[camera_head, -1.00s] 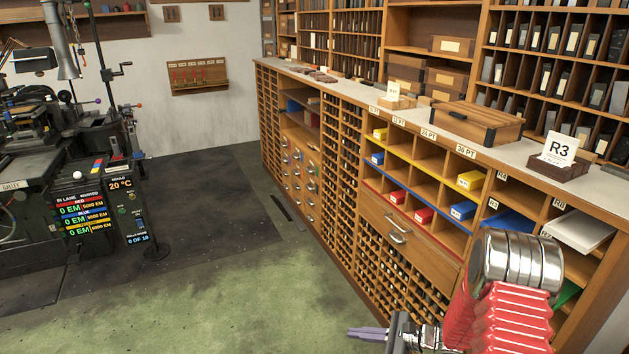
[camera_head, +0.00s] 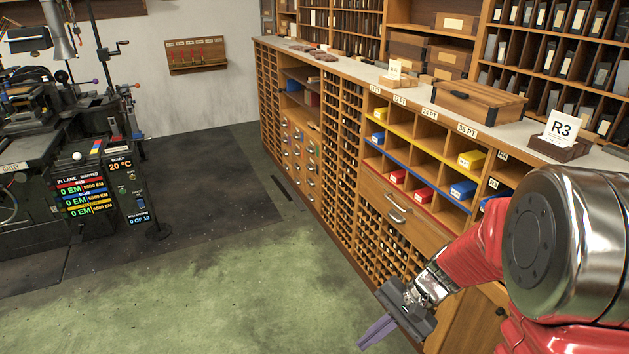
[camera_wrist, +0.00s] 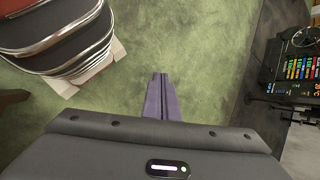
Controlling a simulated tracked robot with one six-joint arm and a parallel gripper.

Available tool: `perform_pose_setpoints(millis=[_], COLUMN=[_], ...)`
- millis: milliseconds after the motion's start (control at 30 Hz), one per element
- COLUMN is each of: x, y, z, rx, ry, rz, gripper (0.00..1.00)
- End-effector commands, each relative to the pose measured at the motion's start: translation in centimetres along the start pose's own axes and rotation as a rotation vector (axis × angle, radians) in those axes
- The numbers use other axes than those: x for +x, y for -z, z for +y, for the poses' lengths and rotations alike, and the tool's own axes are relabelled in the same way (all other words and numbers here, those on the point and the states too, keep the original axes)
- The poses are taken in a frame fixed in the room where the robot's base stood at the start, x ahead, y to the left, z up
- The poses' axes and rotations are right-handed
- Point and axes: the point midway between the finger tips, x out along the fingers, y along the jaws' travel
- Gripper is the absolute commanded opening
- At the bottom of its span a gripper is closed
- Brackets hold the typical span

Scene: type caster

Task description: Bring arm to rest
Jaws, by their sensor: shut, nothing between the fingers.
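My gripper (camera_head: 376,333) is at the lower right of the head view, at the end of my red and silver arm. Its purple fingers point down and to the left over the green floor, in front of the wooden cabinet. In the wrist view my gripper (camera_wrist: 159,78) has its two fingers together, with nothing between them and bare floor beyond. My arm is bent and hides the lower right part of the cabinet.
The wooden cabinet (camera_head: 345,120) runs along the right, with coloured boxes in its compartments and an R3 card (camera_head: 561,130) on top. A dark machine with a display (camera_head: 84,197) stands at the left. The green floor (camera_head: 230,290) between them is clear.

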Motion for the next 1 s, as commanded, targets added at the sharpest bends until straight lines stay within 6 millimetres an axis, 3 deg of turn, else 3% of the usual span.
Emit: perform_pose_setpoints(millis=[400, 1000], x=[-5.0, -12.0], y=[-3.9, -8.2], z=[2.8, 5.0], rx=[-0.287, -0.617], ry=[-0.199, -0.397], rz=[0.176, 0.452], gripper=[0.0, 0.0])
